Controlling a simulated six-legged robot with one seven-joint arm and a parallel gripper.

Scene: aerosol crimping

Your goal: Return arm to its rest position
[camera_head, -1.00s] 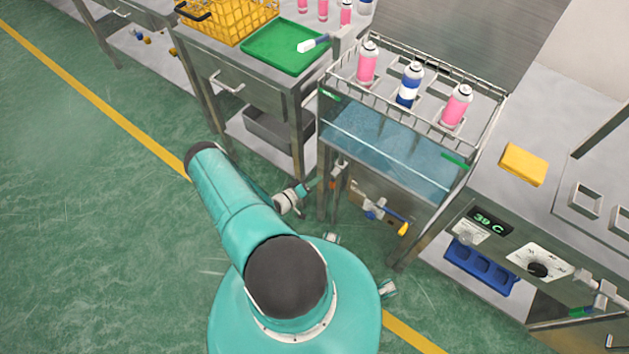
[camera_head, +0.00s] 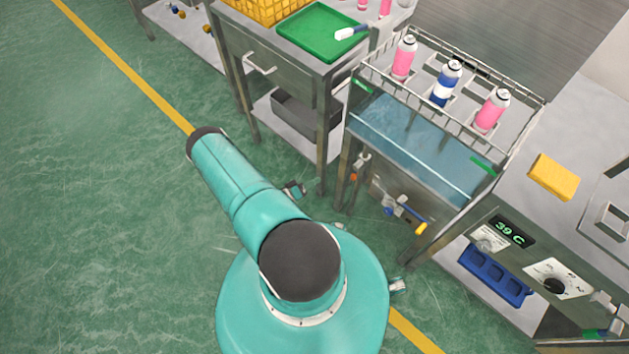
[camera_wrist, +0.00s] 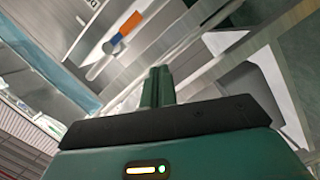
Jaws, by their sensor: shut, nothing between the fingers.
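My teal arm is folded over my round base in the head view, clear of the benches. My gripper (camera_wrist: 157,88) shows in the wrist view with its two teal fingers together and nothing between them. In the head view a small dark part of the arm's end (camera_head: 293,190) shows beside the arm, and its fingers cannot be made out there. An orange and blue valve (camera_wrist: 122,33) on a pipe lies beyond the fingers in the wrist view.
A water bath (camera_head: 420,145) holds pink and blue cans in a rack, close on the right. A heater unit reads 39 C (camera_head: 511,231). A green tray (camera_head: 322,31) and yellow crate (camera_head: 262,8) stand on a bench behind. Open green floor (camera_head: 90,200) is on the left.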

